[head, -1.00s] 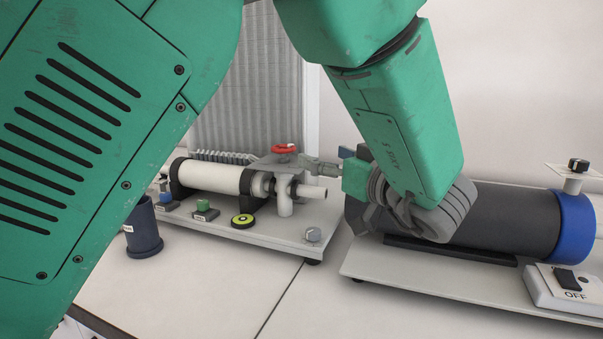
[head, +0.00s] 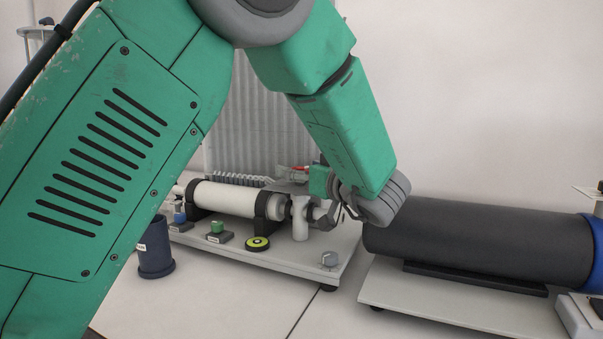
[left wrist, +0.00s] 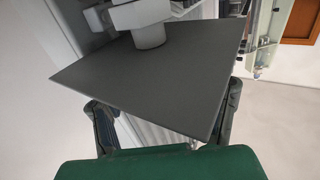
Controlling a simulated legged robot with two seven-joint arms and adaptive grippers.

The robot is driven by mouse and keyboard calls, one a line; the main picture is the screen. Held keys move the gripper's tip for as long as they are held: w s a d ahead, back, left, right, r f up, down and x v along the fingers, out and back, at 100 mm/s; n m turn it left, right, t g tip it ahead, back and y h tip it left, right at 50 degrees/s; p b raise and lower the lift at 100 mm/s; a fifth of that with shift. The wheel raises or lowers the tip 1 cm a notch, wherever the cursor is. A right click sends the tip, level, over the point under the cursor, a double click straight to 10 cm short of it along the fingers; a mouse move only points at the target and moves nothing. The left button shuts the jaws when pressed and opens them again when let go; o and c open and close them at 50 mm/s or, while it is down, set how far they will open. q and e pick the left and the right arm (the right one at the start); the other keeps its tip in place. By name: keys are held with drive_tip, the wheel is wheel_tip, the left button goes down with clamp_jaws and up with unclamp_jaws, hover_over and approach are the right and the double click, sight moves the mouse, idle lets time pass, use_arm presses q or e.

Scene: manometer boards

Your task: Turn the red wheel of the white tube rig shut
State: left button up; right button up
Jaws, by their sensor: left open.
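The white tube rig stands on a pale base plate (head: 290,258), with its white tube (head: 226,199) lying level. The red wheel (head: 300,168) shows only as a small red sliver at the tube's right end, behind my left gripper. My left gripper (head: 322,190) is open at that end, in front of the wheel in the picture; I cannot tell whether it touches anything. No red wheel shows there. My right gripper is out of view.
A large dark grey cylinder (head: 470,242) with a blue end (head: 601,255) lies on another board close at the right. A dark blue cup (head: 155,250) stands at the rig's left front. The bench front (head: 225,300) is clear.

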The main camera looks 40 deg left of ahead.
use_arm(q)
drive_tip(key=shift+a, duration=0.15)
drive_tip(key=shift+c, duration=0.4)
drive_tip(key=c, duration=1.1)
